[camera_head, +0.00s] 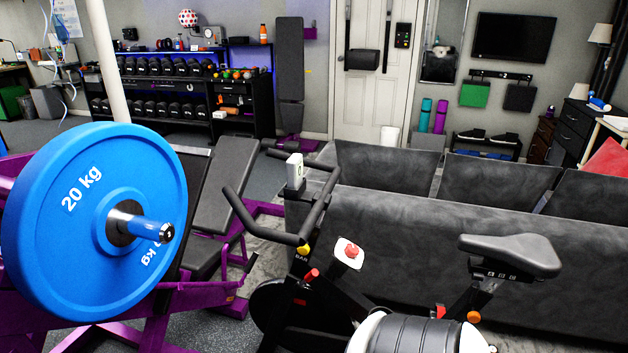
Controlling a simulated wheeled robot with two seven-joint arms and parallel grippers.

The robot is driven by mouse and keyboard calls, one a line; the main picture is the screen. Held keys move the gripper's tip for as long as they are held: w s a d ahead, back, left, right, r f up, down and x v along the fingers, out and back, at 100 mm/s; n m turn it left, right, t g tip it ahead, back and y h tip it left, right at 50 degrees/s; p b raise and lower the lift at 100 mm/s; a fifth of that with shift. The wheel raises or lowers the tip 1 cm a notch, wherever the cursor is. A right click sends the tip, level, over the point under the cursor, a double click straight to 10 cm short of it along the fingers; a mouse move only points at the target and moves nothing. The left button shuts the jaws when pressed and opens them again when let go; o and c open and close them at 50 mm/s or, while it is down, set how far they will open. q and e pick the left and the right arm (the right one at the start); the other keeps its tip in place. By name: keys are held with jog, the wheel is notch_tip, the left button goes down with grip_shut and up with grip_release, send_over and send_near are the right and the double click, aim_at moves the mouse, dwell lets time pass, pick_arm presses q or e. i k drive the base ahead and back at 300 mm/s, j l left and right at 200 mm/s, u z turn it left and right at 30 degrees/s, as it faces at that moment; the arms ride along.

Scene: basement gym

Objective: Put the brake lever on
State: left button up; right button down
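An exercise bike stands in front of me, with black handlebars (270,233) at the centre and a black saddle (510,255) at the right. Below the handlebars, a red knob (351,249) sits on a small white plate on the bike's frame. A red-tipped part (312,275) sticks out to its lower left, and a yellow knob (303,250) is just above that part. I cannot tell for sure which of these is the brake lever, nor its setting. Neither of my grippers is in view.
A blue 20 kg plate (60,245) on a barbell fills the left, beside a weight bench (226,185). A grey sofa (400,255) stands close behind the bike. A dumbbell rack (165,98) is at the back. A white-and-black cylinder covers the bottom centre.

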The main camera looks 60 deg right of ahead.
aim_at(314, 273)
jog(key=l+z, duration=0.1)
jog(key=z, duration=1.85)
